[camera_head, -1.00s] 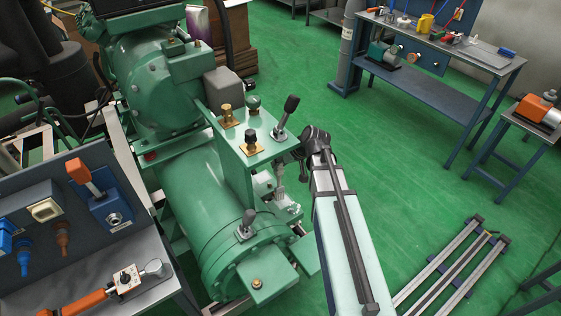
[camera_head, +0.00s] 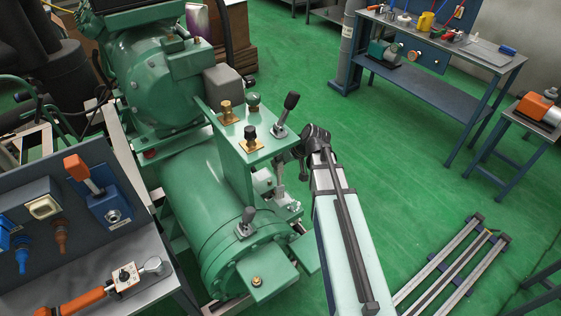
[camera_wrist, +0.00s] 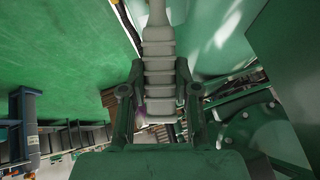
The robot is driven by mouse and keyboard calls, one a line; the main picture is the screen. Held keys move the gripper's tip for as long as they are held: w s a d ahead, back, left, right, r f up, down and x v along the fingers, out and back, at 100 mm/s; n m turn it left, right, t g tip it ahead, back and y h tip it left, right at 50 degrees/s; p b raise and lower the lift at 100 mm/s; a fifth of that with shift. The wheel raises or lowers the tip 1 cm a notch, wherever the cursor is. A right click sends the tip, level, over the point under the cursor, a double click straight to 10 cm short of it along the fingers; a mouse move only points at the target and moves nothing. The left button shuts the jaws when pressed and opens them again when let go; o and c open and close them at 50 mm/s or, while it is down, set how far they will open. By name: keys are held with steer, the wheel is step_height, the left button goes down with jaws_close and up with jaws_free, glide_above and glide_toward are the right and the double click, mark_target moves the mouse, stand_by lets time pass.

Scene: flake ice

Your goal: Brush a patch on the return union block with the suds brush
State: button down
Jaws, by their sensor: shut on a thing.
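In the wrist view my gripper (camera_wrist: 160,98) is shut on the grey ribbed handle of the suds brush (camera_wrist: 158,50). The handle lies between the two dark fingers, and its narrow neck runs out of the top of the picture, so the bristles are out of view there. In the head view my arm reaches down to the right side of the green machine. Small pale and grey parts (camera_head: 282,200) show low beside the machine, below its valve panel. I cannot tell which of them is the return union block, or whether the bristles touch it.
The valve panel (camera_head: 238,158) with brass fittings and a black-knobbed lever (camera_head: 287,112) stands close to my arm. A control bench (camera_head: 150,265) is at lower left. A blue workbench (camera_head: 430,85) stands at upper right. Open green floor (camera_head: 400,150) lies to the right.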

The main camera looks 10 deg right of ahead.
steer(key=shift+d, duration=0.1)
stand_by(0.4)
steer(key=shift+w+d+b, duration=0.2)
steer(key=shift+w+d, duration=0.05)
steer(key=shift+d, duration=0.35)
steer(key=shift+w+d+b, duration=0.15)
steer(key=shift+w+d, duration=0.05)
steer(key=shift+d, duration=0.35)
steer(key=shift+f+b, duration=0.3)
steer(key=shift+f, duration=0.15)
stand_by(0.4)
steer(key=shift+s+a, duration=0.1)
steer(key=shift+a, duration=0.05)
steer(key=shift+s+a, duration=0.15)
steer(key=shift+a, duration=0.45)
steer(key=shift+s+a, duration=0.25)
steer(key=shift+a, duration=0.35)
